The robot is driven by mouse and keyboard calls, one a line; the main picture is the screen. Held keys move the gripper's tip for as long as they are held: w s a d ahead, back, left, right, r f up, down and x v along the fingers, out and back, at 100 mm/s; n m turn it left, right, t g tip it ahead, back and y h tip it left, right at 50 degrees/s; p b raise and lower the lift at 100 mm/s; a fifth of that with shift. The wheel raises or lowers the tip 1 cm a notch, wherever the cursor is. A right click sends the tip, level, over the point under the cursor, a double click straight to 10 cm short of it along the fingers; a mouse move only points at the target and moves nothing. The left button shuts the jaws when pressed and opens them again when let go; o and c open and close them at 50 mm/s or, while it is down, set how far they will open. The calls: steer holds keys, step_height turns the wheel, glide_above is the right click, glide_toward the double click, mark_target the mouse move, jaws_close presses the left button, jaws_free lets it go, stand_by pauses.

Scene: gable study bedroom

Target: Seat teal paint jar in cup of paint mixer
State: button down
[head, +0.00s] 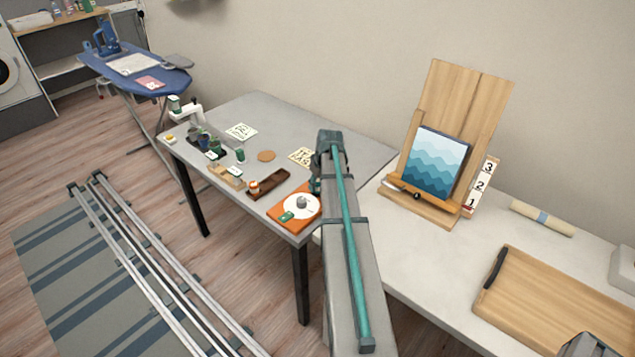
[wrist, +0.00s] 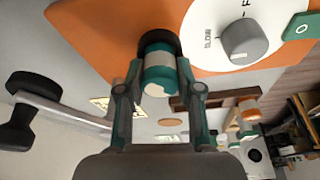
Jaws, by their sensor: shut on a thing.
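My gripper (wrist: 162,88) is shut on the teal paint jar (wrist: 160,76), a short cylinder with teal and pale bands. A black round part (wrist: 158,40) is at the jar's far end, against the orange base. I cannot tell whether it is the mixer's cup or part of the jar, or whether the jar is seated. The orange paint mixer (wrist: 120,25) has a white dial plate with a grey knob (wrist: 238,38). In the head view, the mixer (head: 278,219) lies at the desk's near right corner. My arm hides the jar and fingertips there.
A brown tray (head: 268,184), several small jars and pale cards stand left of the mixer on the grey desk (head: 272,115). In the wrist view, a black knob on a grey bar (wrist: 60,112) is at left. A wooden easel (head: 470,90) stands right of my arm.

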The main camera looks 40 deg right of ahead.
steer(key=shift+f, duration=0.15)
steer(key=c, duration=0.8)
jaws_free()
steer(key=shift+o, duration=0.2)
steer(key=b+v, duration=0.2)
steer(key=v, duration=1)
steer(key=shift+r, duration=0.25)
